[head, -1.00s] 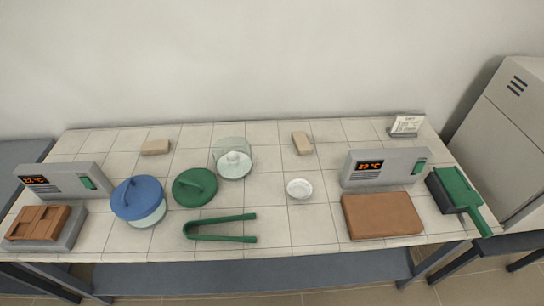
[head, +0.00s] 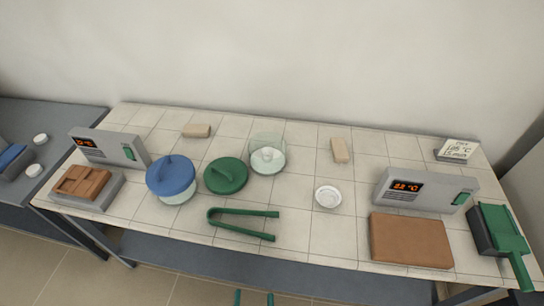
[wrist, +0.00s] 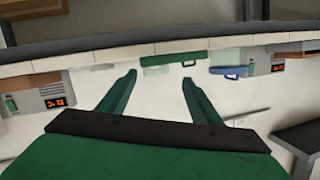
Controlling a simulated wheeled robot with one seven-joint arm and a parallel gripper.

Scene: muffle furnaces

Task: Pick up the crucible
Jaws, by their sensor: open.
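A small round white dish (head: 328,196), which looks like the crucible, sits open side up on the tiled table, right of centre. Another small white piece (head: 267,155) stands inside an open clear glass vessel (head: 282,162); I cannot tell whether it is a crucible too. My gripper (head: 254,297) shows only its green fingertips at the bottom edge of the head view, in front of the table and apart from everything. In the wrist view my gripper (wrist: 160,76) is open and empty, its two green fingers spread. The white dish cannot be made out there.
Green tongs (head: 244,224), a green lid (head: 226,175) and a blue-lidded vessel (head: 171,178) lie left of the dish. Tiles around the dish are clear.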

